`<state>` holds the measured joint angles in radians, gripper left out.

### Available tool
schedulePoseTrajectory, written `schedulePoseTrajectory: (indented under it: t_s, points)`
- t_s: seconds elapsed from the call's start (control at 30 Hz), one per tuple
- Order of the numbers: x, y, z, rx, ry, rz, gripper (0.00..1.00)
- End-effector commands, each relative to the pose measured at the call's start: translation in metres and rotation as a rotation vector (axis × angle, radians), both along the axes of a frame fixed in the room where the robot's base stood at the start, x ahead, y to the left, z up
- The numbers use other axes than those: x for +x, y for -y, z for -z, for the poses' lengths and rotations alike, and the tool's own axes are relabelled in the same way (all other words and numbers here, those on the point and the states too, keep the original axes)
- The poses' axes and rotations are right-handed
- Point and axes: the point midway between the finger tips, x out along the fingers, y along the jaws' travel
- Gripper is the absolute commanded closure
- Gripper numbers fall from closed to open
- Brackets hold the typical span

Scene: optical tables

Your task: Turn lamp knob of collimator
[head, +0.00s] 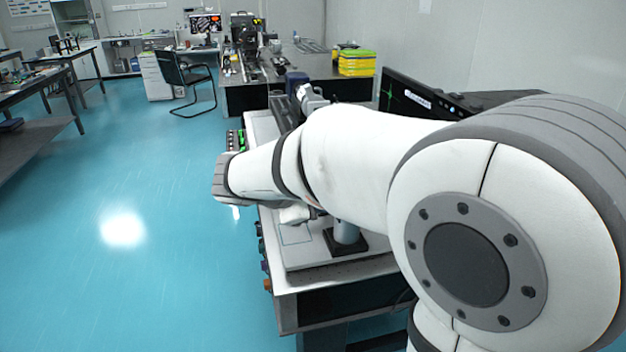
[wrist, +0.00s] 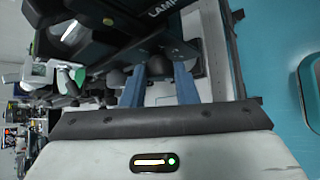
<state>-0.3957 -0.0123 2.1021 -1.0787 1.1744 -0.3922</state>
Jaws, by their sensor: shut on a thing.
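In the wrist view, the two blue fingers of my gripper (wrist: 160,74) reach up to a dark box of the collimator (wrist: 110,25), which carries a partly cut-off "LAMP" label. The fingers stand on either side of a small dark knob (wrist: 158,66) and are shut on it. The knob is dark against a dark housing, so its turn angle cannot be read. In the head view, my arm hides the gripper and the knob.
In the head view, a white-topped bench (head: 325,255) lies under my arm, with a monitor (head: 412,97) behind it. Farther back are another table with yellow boxes (head: 356,63) and a black chair (head: 184,75). The blue floor (head: 120,270) at left is clear.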

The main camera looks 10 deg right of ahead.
Motion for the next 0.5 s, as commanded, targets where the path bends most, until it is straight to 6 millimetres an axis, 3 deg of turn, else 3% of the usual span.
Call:
schedulePoseTrajectory:
  t_s: [0.5]
  points:
    - [0.0004,0.0006,0.0007,-0.001,-0.047,0.002,0.96]
